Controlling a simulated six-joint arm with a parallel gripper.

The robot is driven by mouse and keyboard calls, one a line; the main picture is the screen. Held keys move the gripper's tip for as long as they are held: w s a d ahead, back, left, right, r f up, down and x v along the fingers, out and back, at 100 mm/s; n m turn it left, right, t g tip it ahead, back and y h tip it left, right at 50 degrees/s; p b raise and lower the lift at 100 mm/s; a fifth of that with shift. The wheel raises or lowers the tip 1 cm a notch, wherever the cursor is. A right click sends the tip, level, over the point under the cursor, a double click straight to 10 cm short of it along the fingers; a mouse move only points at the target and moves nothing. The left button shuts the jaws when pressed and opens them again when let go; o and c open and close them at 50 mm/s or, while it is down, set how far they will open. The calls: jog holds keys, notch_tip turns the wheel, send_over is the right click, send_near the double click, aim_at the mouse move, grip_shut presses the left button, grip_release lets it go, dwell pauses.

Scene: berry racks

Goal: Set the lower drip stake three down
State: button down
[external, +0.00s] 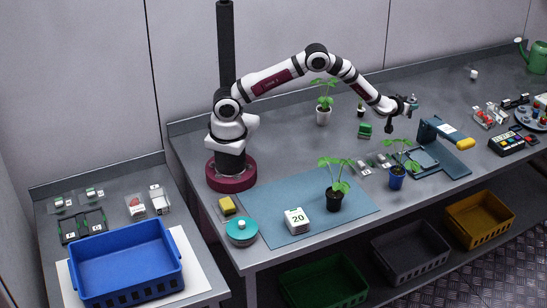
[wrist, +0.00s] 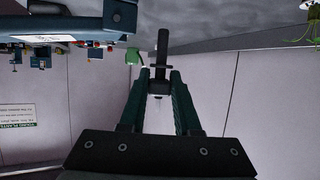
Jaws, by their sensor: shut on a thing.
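My gripper (external: 396,107) is held in the air over the right part of the bench, behind the plant in the blue pot (external: 396,182). In the wrist view its two green fingers (wrist: 160,82) are closed on a dark drip stake (wrist: 162,45). The stake has a thin shaft and a short crosspiece. Another plant in a black pot (external: 334,200) stands on the blue mat (external: 272,208). I cannot tell any other stakes in the pots.
A blue-grey press-like stand (external: 441,134) is right of the gripper. A white block marked 20 (external: 297,220) lies on the mat. A blue crate (external: 126,255) is far left.

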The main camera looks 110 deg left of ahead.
jog(key=s+d+f+n+g, duration=0.1)
jog(key=s+d, duration=0.4)
jog(key=d, duration=0.4)
jog(key=s+d+f+n+g, duration=0.1)
jog(key=s+d, duration=0.3)
jog(key=d, duration=0.6)
jog(key=s+d+r+n+g+y, duration=0.15)
jog(key=s+d, duration=0.25)
jog(key=s, duration=0.4)
jog(key=s+d+r+n+g+h, duration=0.1)
jog(key=s+d+g, duration=0.15)
jog(key=s, duration=0.55)
jog(key=shift+t, duration=0.5)
jog(key=s+a+f, duration=0.1)
jog(key=a+f, duration=0.5)
jog(key=s+a+f, duration=0.1)
jog(key=a+f, duration=0.3)
jog(key=shift+s+a, duration=0.1)
jog(key=shift+s, duration=0.2)
jog(key=shift+f, duration=0.4)
